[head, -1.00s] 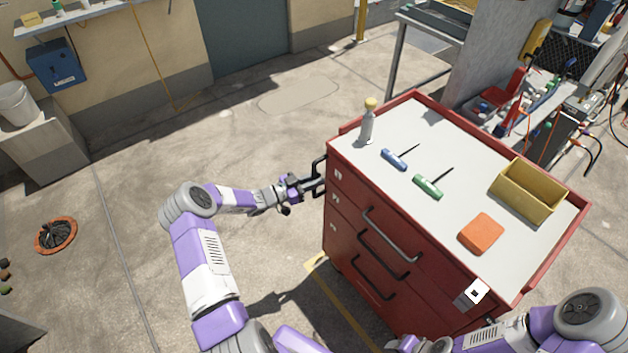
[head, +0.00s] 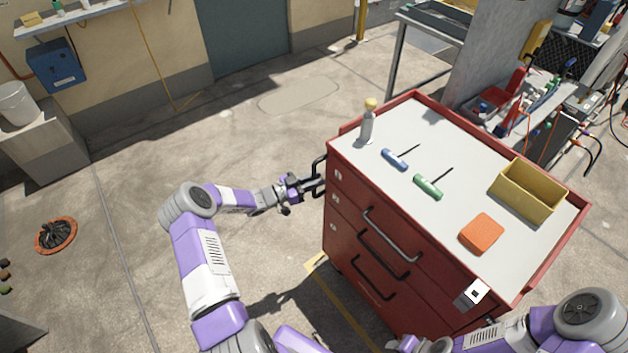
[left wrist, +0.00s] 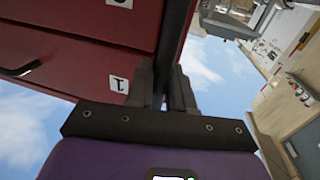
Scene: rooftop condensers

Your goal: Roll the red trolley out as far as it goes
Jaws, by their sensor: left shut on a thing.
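The red trolley (head: 350,250) stands right of centre in the head view, with drawers on its front and a grey top. A black handle (head: 319,170) sticks out from its left side. My left gripper (head: 314,184) is at this handle and shut on it. In the left wrist view the fingers (left wrist: 160,95) close around the dark bar (left wrist: 174,45), beside the red drawer fronts (left wrist: 75,60). My right arm (head: 520,330) is at the lower right, in front of the trolley; its fingertips cannot be made out.
On the trolley top are a bottle (head: 367,125), a blue tool (head: 394,160), a green tool (head: 428,187), an orange block (head: 481,233) and a yellow bin (head: 528,190). A metal bench (head: 395,60) stands behind. The floor to the left (head: 190,140) is mostly clear.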

